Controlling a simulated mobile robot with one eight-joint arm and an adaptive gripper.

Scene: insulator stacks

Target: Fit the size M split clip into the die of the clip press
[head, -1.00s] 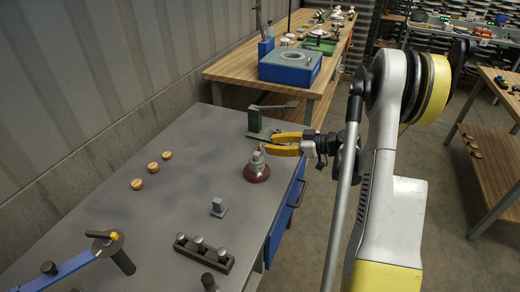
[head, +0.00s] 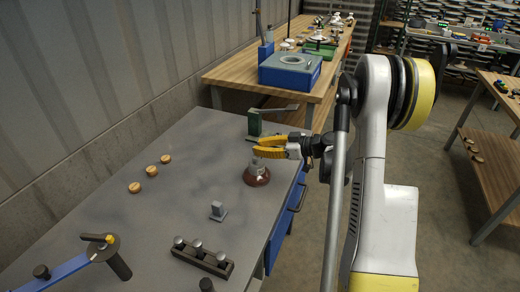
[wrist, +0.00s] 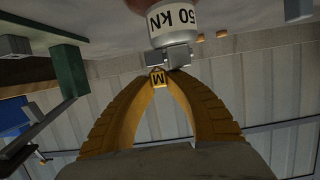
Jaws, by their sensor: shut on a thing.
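My gripper (head: 256,147) is at the top of the brown insulator (head: 257,174) on the grey bench. In the wrist view its yellow fingers (wrist: 159,76) close on a small yellow clip marked M (wrist: 158,78). I cannot tell whether clip and fitting touch. A green stand with a grey lever (head: 254,123), possibly the clip press, is just behind my gripper; its green body also shows in the wrist view (wrist: 69,70). Its die is not clearly visible.
On the grey bench (head: 180,210) are three wooden discs (head: 151,170), a small grey block (head: 217,211), a dark rack with metal knobs (head: 202,257) and a blue-armed device (head: 75,262). A wooden bench with a blue box (head: 290,69) stands behind.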

